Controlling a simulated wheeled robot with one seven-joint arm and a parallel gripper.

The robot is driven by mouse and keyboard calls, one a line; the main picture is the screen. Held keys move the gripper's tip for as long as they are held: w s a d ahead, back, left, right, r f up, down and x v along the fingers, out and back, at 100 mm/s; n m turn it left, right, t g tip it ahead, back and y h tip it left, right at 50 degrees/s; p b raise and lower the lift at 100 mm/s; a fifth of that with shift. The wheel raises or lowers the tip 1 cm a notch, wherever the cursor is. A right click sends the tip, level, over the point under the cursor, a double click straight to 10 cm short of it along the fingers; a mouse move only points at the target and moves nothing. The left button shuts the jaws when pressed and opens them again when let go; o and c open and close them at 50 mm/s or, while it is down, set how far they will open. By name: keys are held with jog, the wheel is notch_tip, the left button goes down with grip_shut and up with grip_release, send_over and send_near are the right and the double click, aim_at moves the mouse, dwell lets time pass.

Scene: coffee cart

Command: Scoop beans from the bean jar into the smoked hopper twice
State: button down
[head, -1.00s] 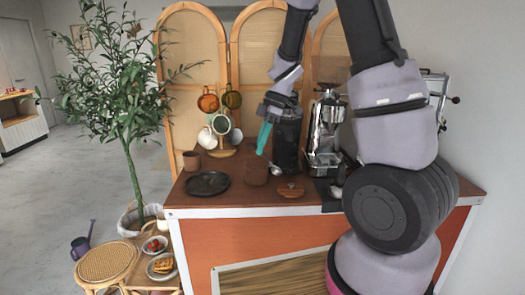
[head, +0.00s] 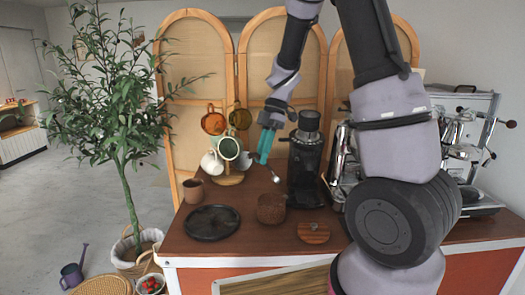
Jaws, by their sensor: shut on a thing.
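My gripper (head: 264,158), with teal fingers, is shut on the handle of a small metal scoop (head: 276,179). The scoop hangs in the air left of the black grinder and appears above the bean jar in the picture; whether it holds beans is too small to tell. The brown bean jar (head: 271,210) stands open on the counter in front of the grinder. Its contents are not clear. A wooden lid (head: 313,235) lies on the counter right of the jar. The smoked hopper (head: 309,121) sits on top of the grinder (head: 304,172), right of my gripper.
A mug tree with several mugs (head: 229,150) stands behind on the left. A brown cup (head: 193,191) and a dark round tray (head: 212,223) are at the counter's left. An espresso machine (head: 472,150) is at right, partly hidden by my arm. Wooden screens stand behind.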

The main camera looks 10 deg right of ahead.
notch_tip(320, 180, down, 9)
jog(key=shift+r, duration=0.15)
dwell(0.7)
dwell(0.9)
jog(key=shift+r, duration=4.25)
jog(key=shift+s, duration=0.1)
